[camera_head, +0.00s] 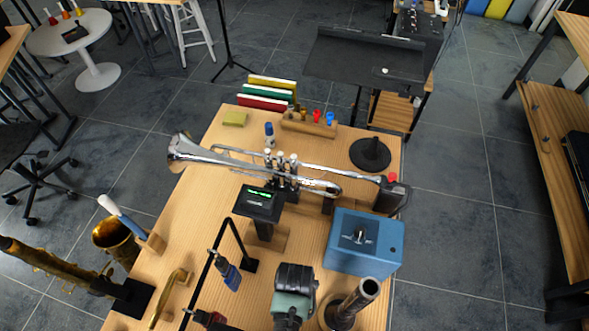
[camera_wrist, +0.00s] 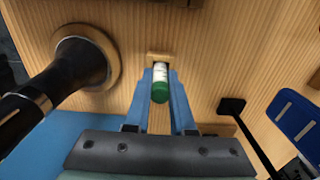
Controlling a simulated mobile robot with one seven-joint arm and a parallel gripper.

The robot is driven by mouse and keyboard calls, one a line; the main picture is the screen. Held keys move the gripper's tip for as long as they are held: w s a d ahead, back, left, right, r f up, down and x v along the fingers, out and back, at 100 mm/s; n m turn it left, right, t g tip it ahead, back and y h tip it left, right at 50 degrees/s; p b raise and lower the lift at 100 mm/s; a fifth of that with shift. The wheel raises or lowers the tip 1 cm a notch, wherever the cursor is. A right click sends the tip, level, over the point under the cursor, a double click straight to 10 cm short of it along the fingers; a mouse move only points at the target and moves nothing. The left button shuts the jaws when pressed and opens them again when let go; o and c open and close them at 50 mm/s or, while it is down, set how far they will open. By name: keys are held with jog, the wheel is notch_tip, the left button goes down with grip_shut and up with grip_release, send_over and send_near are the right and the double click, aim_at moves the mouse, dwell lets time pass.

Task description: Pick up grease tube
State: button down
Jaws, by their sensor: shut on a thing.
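The grease tube (camera_wrist: 160,84), small with a white body and a green cap, is in the middle of the wrist view. My gripper (camera_wrist: 161,74) has its two blue fingers on either side of the tube and is shut on it. The tube's far end is at a small wooden holder (camera_wrist: 158,56); I cannot tell whether it is still inside it. In the head view my gripper's dark and green body (camera_head: 293,292) is low over the front of the table, and it hides the tube.
A dark tapered piece on a round wooden base (camera_wrist: 83,58) stands close beside my gripper. A blue box (camera_head: 364,242), a black stand with a hanging blue-handled tool (camera_head: 231,277), a small display (camera_head: 259,203) and a silver trumpet (camera_head: 240,163) crowd the table.

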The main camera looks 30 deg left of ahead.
notch_tip(320, 180, up, 10)
dwell(0.8)
dwell(0.4)
